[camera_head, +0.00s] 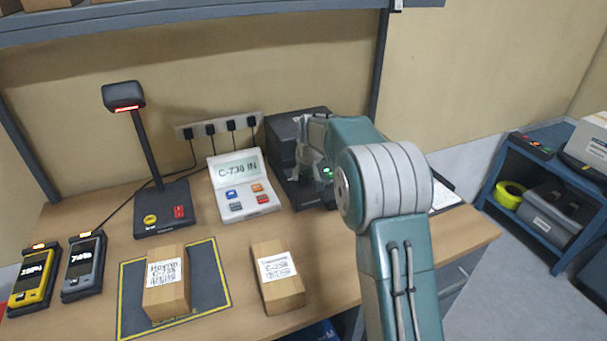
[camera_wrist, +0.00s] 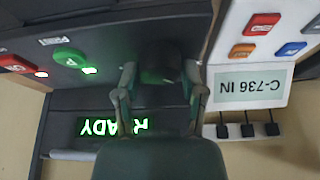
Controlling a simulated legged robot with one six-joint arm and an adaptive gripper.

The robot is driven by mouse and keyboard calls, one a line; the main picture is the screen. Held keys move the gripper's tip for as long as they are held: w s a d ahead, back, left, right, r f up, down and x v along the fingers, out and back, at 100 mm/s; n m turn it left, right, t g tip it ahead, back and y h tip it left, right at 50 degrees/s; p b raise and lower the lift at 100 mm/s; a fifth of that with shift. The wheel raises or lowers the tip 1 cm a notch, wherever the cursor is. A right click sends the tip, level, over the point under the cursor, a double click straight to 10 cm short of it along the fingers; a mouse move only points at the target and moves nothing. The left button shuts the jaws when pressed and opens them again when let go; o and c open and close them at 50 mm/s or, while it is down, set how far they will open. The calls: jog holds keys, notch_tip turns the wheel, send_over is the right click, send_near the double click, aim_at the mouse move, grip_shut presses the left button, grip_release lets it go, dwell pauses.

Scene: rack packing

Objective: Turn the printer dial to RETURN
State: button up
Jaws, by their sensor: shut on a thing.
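The dark printer (camera_head: 283,140) stands at the back of the bench. In the wrist view, which is upside down, its front panel (camera_wrist: 90,98) has a green READY display (camera_wrist: 113,126), a green button (camera_wrist: 69,57) and a red button (camera_wrist: 14,63). My gripper (camera_head: 318,160) is at the printer's front, partly hidden by my arm. In the wrist view my gripper (camera_wrist: 162,84) is shut with its fingers on both sides of the dark dial (camera_wrist: 160,66). The dial's position and any RETURN marking cannot be read.
A white console (camera_head: 243,185) showing C-736 IN stands left of the printer. Further left are a scanner stand (camera_head: 162,208), a labelled box (camera_head: 167,283) on a mat and two handhelds (camera_head: 83,268). Another box (camera_head: 277,277) stands in front. A blue shelf (camera_head: 560,200) is at right.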

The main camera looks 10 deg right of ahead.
jog(key=m, duration=0.1)
jog(key=m+h, duration=0.1)
jog(key=m, duration=0.2)
jog(key=shift+s+f+h, duration=0.1)
jog(key=shift+f+h, duration=0.2)
jog(key=shift+h, duration=0.1)
jog(key=shift+a+m+g+h, duration=0.1)
jog(key=shift+m+g+h, duration=0.45)
jog(key=shift+m, duration=1.45)
jog(key=shift+f, duration=0.1)
jog(key=o, duration=1.2)
jog(key=shift+c, duration=0.2)
jog(key=shift+a, duration=0.1)
jog(key=shift+r, duration=0.25)
jog(key=shift+r, duration=0.15)
jog(key=v, duration=1.1)
jog(key=shift+a+r, duration=0.15)
jog(key=shift+a, duration=0.05)
